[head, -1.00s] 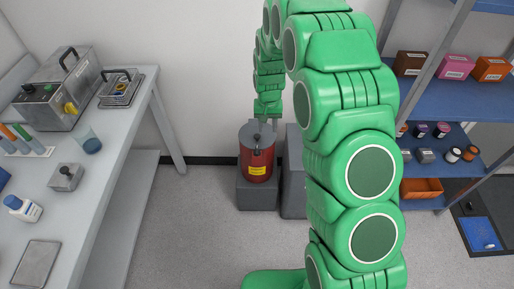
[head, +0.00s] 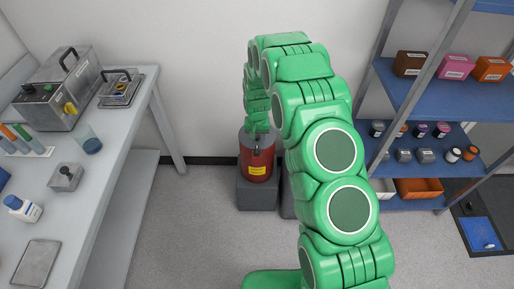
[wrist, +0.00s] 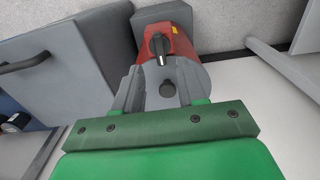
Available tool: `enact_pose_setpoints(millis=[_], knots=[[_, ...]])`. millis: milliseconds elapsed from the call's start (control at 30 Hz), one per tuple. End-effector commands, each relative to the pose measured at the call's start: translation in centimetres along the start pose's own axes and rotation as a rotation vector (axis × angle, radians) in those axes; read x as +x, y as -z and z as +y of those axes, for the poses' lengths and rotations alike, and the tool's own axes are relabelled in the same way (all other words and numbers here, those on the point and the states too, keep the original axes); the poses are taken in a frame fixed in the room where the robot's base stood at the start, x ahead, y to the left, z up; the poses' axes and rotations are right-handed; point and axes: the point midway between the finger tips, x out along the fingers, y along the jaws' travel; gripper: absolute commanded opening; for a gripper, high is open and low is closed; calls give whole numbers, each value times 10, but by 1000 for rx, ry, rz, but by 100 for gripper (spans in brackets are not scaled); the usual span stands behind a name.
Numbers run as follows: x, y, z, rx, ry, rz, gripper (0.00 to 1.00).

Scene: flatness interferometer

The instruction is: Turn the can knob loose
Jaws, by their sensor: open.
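The red can (head: 257,164) with a yellow label and a grey lid stands on a grey block (head: 258,195) by the back wall. In the head view my arm hides most of the gripper and the lid's top.
A bench (head: 117,135) with instruments stands at the left. A blue shelf rack (head: 440,100) with boxes and small jars stands at the right. Beside the can is a larger grey box with a black handle (wrist: 28,63). The floor in front of the can is clear.

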Motion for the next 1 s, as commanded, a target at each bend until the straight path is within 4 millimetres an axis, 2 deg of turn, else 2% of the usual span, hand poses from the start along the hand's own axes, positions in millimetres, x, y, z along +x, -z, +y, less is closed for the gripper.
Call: enact_pose_setpoints(millis=[433, 600, 833, 867, 1000], knots=[[53, -1, 0, 0, -1, -3, 40], [60, 0, 0, 0, 0, -1, 40], [61, 0, 0, 0, 0, 0, 40], [61, 0, 0, 0, 0, 0, 39], [61, 0, 0, 0, 0, 0, 17]])
